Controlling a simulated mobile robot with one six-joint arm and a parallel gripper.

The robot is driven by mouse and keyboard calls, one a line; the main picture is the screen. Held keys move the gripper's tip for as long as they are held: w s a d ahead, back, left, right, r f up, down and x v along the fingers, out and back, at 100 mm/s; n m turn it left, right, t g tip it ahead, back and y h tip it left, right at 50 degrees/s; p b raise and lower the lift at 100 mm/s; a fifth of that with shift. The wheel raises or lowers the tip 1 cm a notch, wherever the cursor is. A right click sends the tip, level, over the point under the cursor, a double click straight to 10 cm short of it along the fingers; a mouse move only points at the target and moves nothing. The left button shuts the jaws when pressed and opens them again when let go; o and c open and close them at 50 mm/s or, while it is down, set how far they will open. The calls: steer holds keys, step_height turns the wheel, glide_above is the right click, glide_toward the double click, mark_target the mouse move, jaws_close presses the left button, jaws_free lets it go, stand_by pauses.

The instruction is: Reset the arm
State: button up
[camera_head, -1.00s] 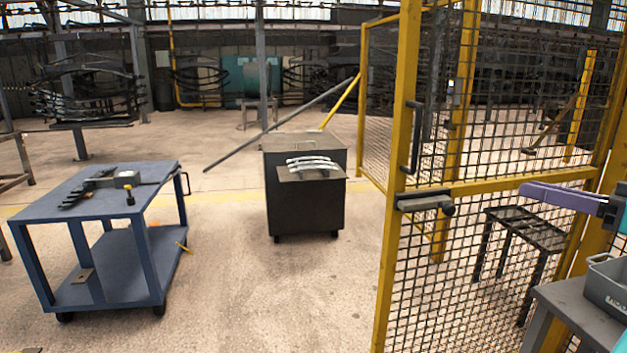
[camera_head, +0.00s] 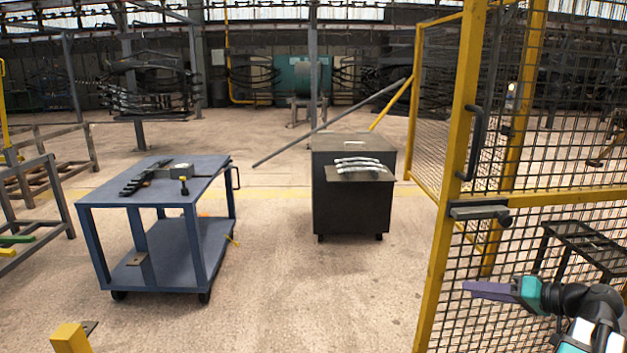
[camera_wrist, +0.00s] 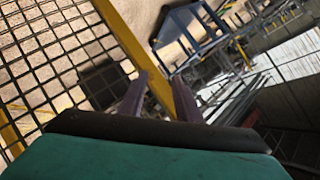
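My gripper (camera_head: 468,288) is at the lower right of the head view, its purple fingers pointing left, in front of the yellow-framed mesh fence. In the wrist view my gripper (camera_wrist: 161,84) shows two purple fingers apart with nothing between them, so it is open and empty. My teal and black wrist and white arm link show behind it in the head view. The wrist view is strongly tilted.
The mesh fence (camera_head: 462,150) with its yellow post is close to my arm. A blue cart (camera_head: 205,180) with tools stands left. A dark wheeled cabinet (camera_head: 350,212) bearing curved silver bars (camera_head: 358,162) stands mid-floor. The floor between them is clear.

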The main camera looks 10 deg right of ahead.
steer(key=a+f+g, duration=0.3)
steer(key=a+f, duration=0.4)
steer(key=f, duration=0.4)
steer(key=w+a+f+g, duration=0.1)
steer(key=a+f+g, duration=0.2)
steer(key=a+f, duration=0.65)
steer(key=a+f+g, duration=0.3)
steer(key=a+f, duration=0.2)
steer(key=f, duration=0.9)
steer(key=s+a+f+g+h, duration=0.1)
steer(key=s+a+f+g, duration=0.1)
steer(key=s+a+f, duration=0.4)
steer(key=s+a+f+g+h, duration=0.2)
steer(key=s+a+f, duration=0.2)
steer(key=f, duration=0.4)
steer(key=s+a+f+n+g+h, duration=0.35)
steer(key=s+f, duration=0.65)
steer(key=s, duration=0.4)
step_height(320, 180, up, 14)
steer(key=s+p, duration=0.1)
steer(key=p, duration=1.2)
steer(key=shift+f, duration=0.2)
steer(key=shift+s, duration=0.1)
